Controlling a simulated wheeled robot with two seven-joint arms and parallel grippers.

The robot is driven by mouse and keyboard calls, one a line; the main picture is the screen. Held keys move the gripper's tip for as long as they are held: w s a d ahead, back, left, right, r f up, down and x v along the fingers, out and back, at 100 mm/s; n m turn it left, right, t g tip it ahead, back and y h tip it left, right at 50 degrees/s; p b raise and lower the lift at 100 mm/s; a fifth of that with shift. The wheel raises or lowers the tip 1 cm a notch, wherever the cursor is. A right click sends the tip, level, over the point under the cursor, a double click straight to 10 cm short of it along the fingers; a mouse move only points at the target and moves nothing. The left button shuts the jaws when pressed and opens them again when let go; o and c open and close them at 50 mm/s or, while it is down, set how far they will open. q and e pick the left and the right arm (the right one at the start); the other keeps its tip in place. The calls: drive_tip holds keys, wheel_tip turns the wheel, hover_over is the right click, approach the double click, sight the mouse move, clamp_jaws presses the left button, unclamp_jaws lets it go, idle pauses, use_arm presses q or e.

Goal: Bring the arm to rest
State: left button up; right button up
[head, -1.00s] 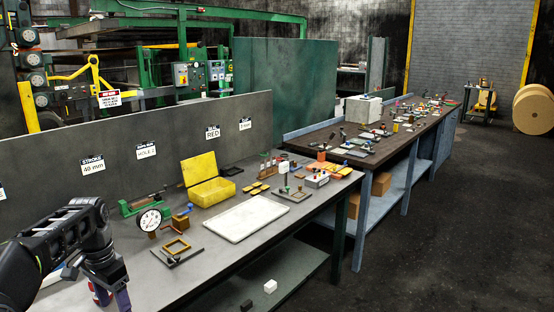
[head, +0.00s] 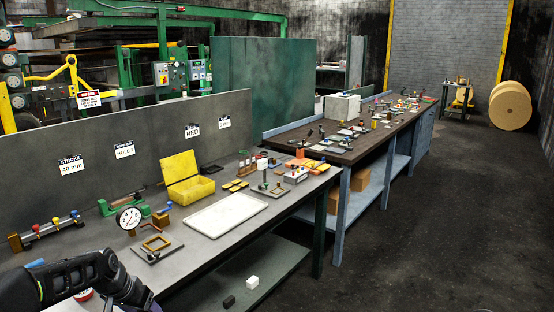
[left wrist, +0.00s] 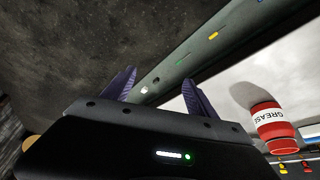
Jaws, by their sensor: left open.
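My left arm (head: 75,278) crosses the bottom left corner of the head view, low beside the front of the grey bench (head: 225,240). Its gripper is cut off by the lower edge there. In the left wrist view my left gripper (left wrist: 160,92) shows two dark purple fingers spread wide apart with nothing between them. A red and white grease can (left wrist: 272,127) is to the right of the fingers, apart from them. In the head view the can is mostly hidden behind my arm. My right arm and gripper are not in view.
The bench holds a dial gauge (head: 129,219), a brown frame (head: 157,243), a white tray (head: 226,215), an open yellow box (head: 188,187) and a rail with coloured knobs (head: 47,230). A lower shelf holds a white block (head: 252,281). The floor (head: 430,235) at right is clear.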

use_arm(q)
drive_tip(key=s+d+f+n+h, duration=0.1)
drive_tip(key=s+d+f, duration=0.3)
drive_tip(key=d+f, duration=0.45)
drive_tip(key=s+d+f+n+h, duration=0.1)
drive_tip(key=s+d+f+n, duration=0.15)
drive_tip(key=d+f, duration=0.6)
drive_tip(key=s+d+f+g, duration=0.1)
drive_tip(key=s+d+f, duration=0.2)
drive_tip(key=s, duration=0.6)
drive_tip(key=s+d+f+g+h, duration=0.1)
drive_tip(key=s+d+f, duration=0.2)
drive_tip(key=s+d, duration=0.3)
drive_tip(key=s+d+f+g, duration=0.1)
drive_tip(key=s+d+f, duration=0.2)
drive_tip(key=s, duration=0.9)
drive_tip(key=shift+s+d+f+g, duration=0.15)
drive_tip(key=shift+d+f+g, duration=0.25)
drive_tip(key=shift+d, duration=0.35)
drive_tip(key=shift+m, duration=0.25)
drive_tip(key=shift+c, duration=0.2)
